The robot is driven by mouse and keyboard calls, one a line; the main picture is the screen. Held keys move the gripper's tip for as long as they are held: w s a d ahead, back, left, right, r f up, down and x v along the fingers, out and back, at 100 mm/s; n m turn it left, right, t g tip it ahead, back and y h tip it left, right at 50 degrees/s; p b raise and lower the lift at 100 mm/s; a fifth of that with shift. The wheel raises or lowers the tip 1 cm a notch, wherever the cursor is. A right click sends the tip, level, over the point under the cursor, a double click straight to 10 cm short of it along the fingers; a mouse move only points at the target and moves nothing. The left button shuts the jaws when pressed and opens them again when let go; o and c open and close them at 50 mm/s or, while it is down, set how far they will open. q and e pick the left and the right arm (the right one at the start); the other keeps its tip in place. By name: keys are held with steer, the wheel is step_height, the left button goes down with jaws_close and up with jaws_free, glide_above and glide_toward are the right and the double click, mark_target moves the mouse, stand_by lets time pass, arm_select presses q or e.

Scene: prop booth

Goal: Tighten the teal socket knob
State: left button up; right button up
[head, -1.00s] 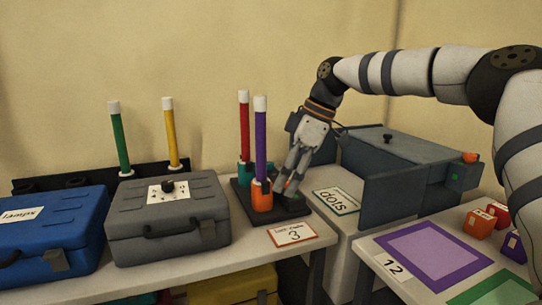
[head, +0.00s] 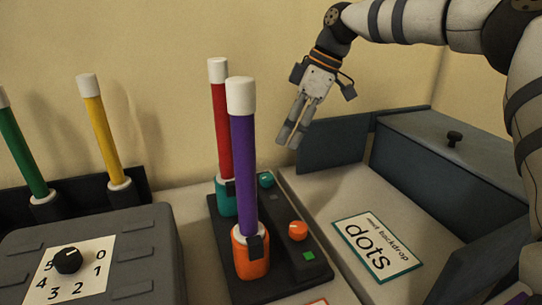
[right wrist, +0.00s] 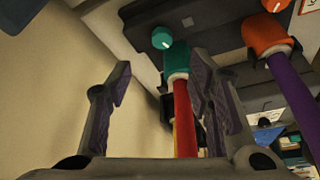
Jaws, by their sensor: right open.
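The teal knob (head: 266,180) sits on the black base (head: 283,272), beside the teal socket (head: 227,197) that holds a red tube (head: 220,130) upright. A light mark shows on the knob. My right gripper (head: 290,136) is above and to the right of the knob in the head view, apart from it, open and empty. In the right wrist view the teal knob (right wrist: 162,38) shows beyond the open fingers, with the teal socket (right wrist: 176,60) and red tube next to it. My left gripper is not in view.
The orange socket (head: 251,262) holds a purple tube (head: 243,170); an orange knob (head: 297,231) and a green square (head: 308,255) are beside it. A grey case (head: 120,245) stands left. A "dots" card (head: 377,248) and grey box (head: 430,160) are right.

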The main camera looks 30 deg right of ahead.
mark_target(267, 176)
steer(key=b+x, duration=0.1)
steer(key=x, duration=1)
steer(key=shift+a+f, duration=0.25)
steer(key=shift+f, duration=0.05)
jaws_close()
